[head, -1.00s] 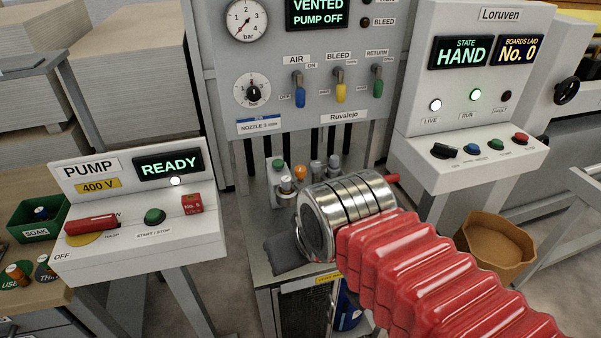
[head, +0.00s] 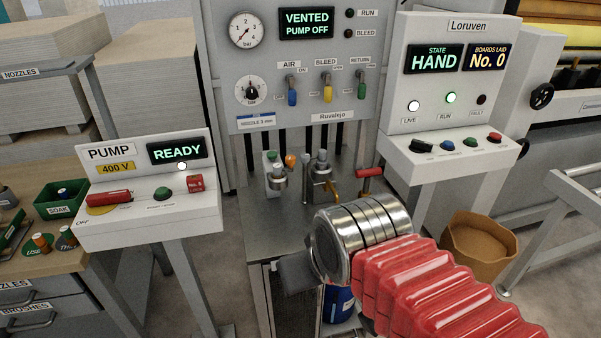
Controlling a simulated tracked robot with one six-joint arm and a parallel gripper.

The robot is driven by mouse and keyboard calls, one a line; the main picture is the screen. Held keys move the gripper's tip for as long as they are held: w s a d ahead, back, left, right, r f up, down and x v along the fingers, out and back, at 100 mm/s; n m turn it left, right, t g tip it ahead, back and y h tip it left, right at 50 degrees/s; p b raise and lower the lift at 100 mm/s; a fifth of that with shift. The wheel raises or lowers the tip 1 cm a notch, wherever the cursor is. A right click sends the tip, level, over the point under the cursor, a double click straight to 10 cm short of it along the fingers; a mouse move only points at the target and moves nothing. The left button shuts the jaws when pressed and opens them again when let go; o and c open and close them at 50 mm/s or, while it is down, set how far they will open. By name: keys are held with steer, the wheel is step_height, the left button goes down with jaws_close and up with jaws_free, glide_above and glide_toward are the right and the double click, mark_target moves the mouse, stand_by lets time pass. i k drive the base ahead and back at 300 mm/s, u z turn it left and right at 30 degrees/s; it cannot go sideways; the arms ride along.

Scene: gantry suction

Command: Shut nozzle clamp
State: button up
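On the metal bench (head: 262,217) under the grey panel stand small metal fittings with levers. One fitting (head: 277,180) has a green top and an orange ball knob (head: 291,160) close by. Another, in grey metal (head: 320,178), has a brass-coloured lever (head: 333,194). A red T-handle (head: 369,174) stands to their right. I cannot tell which of these is the nozzle clamp, or whether it is open. My gripper (head: 297,272) shows only as a dark grey part beside my metal wrist, low and in front of the fittings. Its fingertips are hidden.
The panel's screen (head: 307,23) reads VENTED, PUMP OFF. A pump box (head: 150,205) reading READY stands left. A console (head: 447,130) reading HAND stands right. A brown bin (head: 480,247) lies below it. A blue container (head: 338,303) is under the bench.

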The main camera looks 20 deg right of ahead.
mark_target(290, 160)
steer(key=k, duration=0.6)
steer(key=z, duration=0.25)
steer(key=i, duration=1)
steer(key=u, duration=1.4)
